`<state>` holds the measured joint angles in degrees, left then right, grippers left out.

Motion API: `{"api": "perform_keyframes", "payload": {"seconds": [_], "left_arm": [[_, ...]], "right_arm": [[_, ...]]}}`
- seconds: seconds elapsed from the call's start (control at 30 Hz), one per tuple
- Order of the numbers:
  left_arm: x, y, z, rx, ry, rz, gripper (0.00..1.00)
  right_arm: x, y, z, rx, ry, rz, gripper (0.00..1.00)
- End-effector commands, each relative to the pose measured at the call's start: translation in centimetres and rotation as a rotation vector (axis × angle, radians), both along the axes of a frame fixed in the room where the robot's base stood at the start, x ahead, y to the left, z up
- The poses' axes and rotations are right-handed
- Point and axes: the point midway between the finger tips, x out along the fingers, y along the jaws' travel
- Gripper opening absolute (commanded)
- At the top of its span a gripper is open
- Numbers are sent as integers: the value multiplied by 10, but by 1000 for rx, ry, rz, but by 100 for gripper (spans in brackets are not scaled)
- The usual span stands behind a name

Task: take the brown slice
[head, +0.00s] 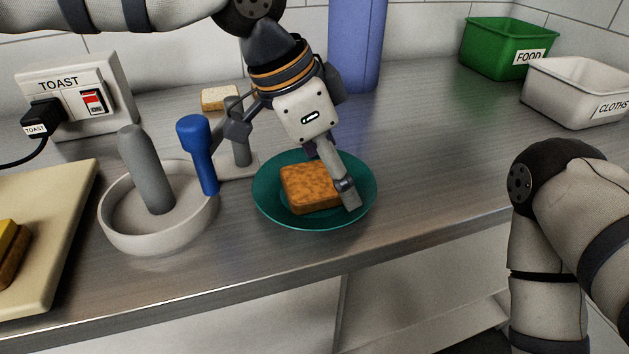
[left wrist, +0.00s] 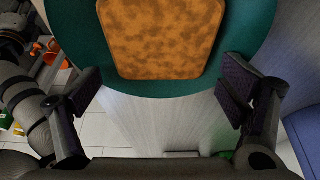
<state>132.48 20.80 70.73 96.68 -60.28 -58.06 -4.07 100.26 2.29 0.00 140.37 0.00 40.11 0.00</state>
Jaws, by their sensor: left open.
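The brown slice (head: 311,187), a mottled brown toast with a darker crust, lies flat on a teal plate (head: 268,206) on the steel counter. My left gripper (head: 292,165) reaches over the plate from above, its fingers spread wide. One finger comes down at the right side of the slice, over the plate; the other is out to the left, near the blue-headed tool. In the left wrist view, the slice (left wrist: 160,38) shows ahead of the open pads, with nothing between them. My right arm shows at the right, but its gripper is out of view.
A blue-headed tool (head: 198,150) and a pale bowl (head: 150,238) with a grey pestle stand left of the plate. A pale slice (head: 221,98) lies behind. A blue column (head: 356,45) rises at the back. The counter right of the plate is clear.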

Motion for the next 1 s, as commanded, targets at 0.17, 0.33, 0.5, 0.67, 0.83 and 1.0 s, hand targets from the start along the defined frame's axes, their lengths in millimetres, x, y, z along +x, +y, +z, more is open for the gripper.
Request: {"api": "perform_keyframes", "payload": {"seconds": [0.17, 0.33, 0.5, 0.67, 0.83, 1.0], "left_arm": [[0, 0, 0, 0, -3, 0, 90], [0, 0, 0, 0, -2, 1, 56], [0, 0, 0, 0, -2, 1, 43], [0, 0, 0, 0, -2, 1, 43], [2, 0, 13, -1, -6, 3, 43], [-13, 4, 54, 0, -16, 1, 43]], "right_arm": [[0, 0, 0, 0, -1, 0, 40], [0, 0, 0, 0, -1, 0, 40], [0, 0, 0, 0, -1, 0, 40], [0, 0, 0, 0, -1, 0, 40], [1, 0, 1, 0, -3, 0, 40], [8, 0, 8, 0, -31, 0, 40]]}}
